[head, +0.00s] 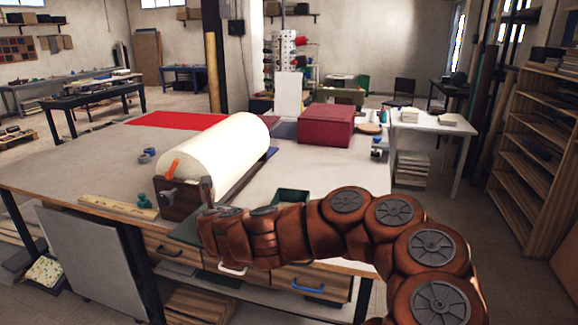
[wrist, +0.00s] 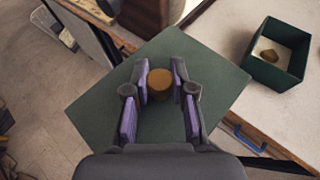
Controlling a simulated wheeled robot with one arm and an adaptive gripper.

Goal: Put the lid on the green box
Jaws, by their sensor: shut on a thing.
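The lid is a flat dark green square (wrist: 95,110) with a round brown knob (wrist: 160,85). My gripper (wrist: 160,80) is shut on the knob, with a purple-padded finger on each side. In the wrist view the lid spans the table's front edge, left of the box. In the head view a part of the lid (head: 187,232) shows beside my arm. The green box (wrist: 266,70) stands open on the table, apart from the lid, with a small brown thing (wrist: 270,56) inside. In the head view the box (head: 291,194) shows just behind my arm, partly hidden.
A large cream roll (head: 215,155) on a wooden stand lies left of the box on the table (head: 100,165). A dark red box (head: 326,125) stands farther back. Drawers with a blue handle (head: 307,288) line the table's front. The tabletop right of the roll is mostly clear.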

